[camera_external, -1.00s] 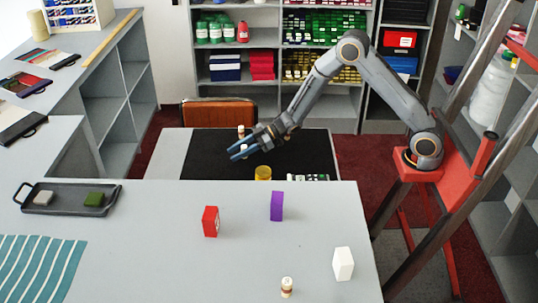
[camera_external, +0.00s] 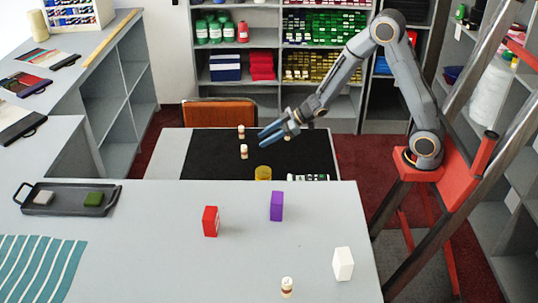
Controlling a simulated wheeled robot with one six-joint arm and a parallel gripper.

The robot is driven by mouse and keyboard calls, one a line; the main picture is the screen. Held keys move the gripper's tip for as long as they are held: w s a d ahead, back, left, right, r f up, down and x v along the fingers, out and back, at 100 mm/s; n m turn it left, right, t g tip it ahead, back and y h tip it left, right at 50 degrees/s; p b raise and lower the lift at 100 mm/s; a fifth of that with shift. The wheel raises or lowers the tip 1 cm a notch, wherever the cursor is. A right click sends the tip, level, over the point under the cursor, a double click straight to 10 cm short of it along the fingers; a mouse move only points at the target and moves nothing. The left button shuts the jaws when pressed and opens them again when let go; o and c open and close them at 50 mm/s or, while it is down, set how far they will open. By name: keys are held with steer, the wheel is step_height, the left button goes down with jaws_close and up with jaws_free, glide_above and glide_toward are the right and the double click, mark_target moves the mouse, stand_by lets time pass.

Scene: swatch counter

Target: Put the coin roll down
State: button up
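A small pale coin roll (camera_external: 244,152) with a brown band stands upright on the black mat (camera_external: 210,160) of the lower table. A similar roll (camera_external: 241,132) stands just behind it, and another (camera_external: 287,287) stands on the near counter. My gripper (camera_external: 268,135) is to the right of the rolls, above the mat. Its blue fingers are apart, nothing shows between them, and it is clear of the coin roll.
A yellow cylinder (camera_external: 263,173) is at the mat's front edge. The near counter (camera_external: 150,240) bears a red box (camera_external: 211,221), a purple box (camera_external: 277,205), a white box (camera_external: 343,263) and a dark tray (camera_external: 62,210). The mat's left part is clear.

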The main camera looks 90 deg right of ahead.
steer(key=s+a+m+g+h, duration=0.1)
steer(key=s, duration=0.2)
steer(key=s+a+g+h, duration=0.1)
steer(key=s+g, duration=0.1)
steer(key=s, duration=0.2)
steer(key=s+a+m+g, duration=0.1)
steer(key=s+g, duration=0.1)
steer(key=s, duration=0.1)
steer(key=shift+s+f+m+h, duration=0.2)
steer(key=shift+s+m+h, duration=0.1)
steer(key=shift+s+h, duration=0.1)
steer(key=s+a+g, duration=0.2)
steer(key=s+a, duration=0.1)
steer(key=s, duration=0.3)
steer(key=s+a+m+g+y, duration=0.1)
steer(key=s+a+g, duration=0.1)
steer(key=s+a, duration=0.2)
steer(key=s+a+g+y, duration=0.1)
steer(key=s+a, duration=0.3)
steer(key=s, duration=0.4)
steer(key=shift+s+r+g, duration=0.15)
steer(key=shift+g, duration=0.35)
steer(key=shift+n, duration=0.7)
steer(key=a+r+p, duration=0.1)
steer(key=a+p, duration=0.2)
steer(key=a+r+p, duration=0.1)
steer(key=a, duration=0.1)
steer(key=shift+s+r, duration=0.1)
steer(key=shift+r, duration=0.25)
stand_by(2.8)
